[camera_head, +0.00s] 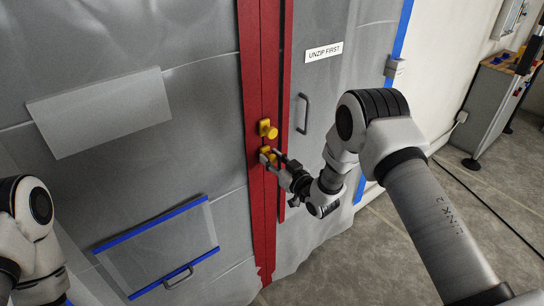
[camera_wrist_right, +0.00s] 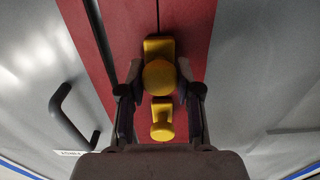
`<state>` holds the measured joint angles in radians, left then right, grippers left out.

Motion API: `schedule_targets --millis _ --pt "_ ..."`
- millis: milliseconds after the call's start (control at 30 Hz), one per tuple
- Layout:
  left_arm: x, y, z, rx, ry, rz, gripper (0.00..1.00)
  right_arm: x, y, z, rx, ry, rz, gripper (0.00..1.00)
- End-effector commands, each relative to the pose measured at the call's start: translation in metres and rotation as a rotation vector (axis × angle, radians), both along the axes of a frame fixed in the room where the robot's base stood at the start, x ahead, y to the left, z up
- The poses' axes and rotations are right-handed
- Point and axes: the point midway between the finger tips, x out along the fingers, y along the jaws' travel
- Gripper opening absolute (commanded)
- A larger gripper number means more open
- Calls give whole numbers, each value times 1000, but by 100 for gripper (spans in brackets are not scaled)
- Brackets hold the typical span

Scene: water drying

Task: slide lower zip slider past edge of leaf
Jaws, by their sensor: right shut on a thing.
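The lower yellow zip slider (camera_head: 266,150) sits on the red zip strip (camera_head: 260,60), just below the upper yellow slider (camera_head: 267,129). My right gripper (camera_head: 270,157) is at the lower slider and shut on it, partly covering it. In the right wrist view, which looks upside down, the lower slider's round knob (camera_wrist_right: 159,78) is between the two fingers, and the upper slider (camera_wrist_right: 162,118) shows beyond it. The grey leaf (camera_head: 320,95) with a dark handle (camera_head: 302,113) is right of the strip, with a red edge. My left gripper is out of view.
An "UNZIP FIRST" label (camera_head: 324,51) is on the leaf. Grey sheeting with a pale panel (camera_head: 100,110) and a blue-edged flap (camera_head: 160,245) lies left of the strip. A workbench (camera_head: 495,95) stands at the far right, with open concrete floor before it.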

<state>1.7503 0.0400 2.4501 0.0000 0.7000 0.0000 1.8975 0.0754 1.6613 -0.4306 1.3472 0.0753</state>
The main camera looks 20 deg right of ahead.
Motion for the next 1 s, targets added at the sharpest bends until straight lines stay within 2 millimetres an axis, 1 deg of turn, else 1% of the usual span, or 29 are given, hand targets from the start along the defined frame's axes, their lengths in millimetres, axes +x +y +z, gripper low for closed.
schedule_targets --millis 33,167,300,367,400,467,500,567,600,667,800,1000 --pt "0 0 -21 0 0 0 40 0 0 -25 -1 2 1 0" --pt "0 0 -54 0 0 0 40 0 0 -68 0 2 1 0" --pt "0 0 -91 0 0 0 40 0 0 -119 0 2 1 0" --pt "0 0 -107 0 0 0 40 0 0 -140 0 2 1 0" --pt "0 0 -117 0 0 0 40 0 0 -155 0 3 0 0" --pt "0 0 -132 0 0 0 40 0 0 -176 0 3 0 0" --pt "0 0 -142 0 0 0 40 0 0 -190 0 3 0 0" --pt "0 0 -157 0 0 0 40 0 0 -212 0 3 0 0" --pt "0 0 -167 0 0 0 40 0 0 -226 0 3 0 0" --pt "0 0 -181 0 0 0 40 0 0 -248 0 3 0 0" --pt "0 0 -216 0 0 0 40 0 0 -297 0 3 0 0" --pt "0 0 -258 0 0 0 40 0 0 -359 -1 2 0 0"
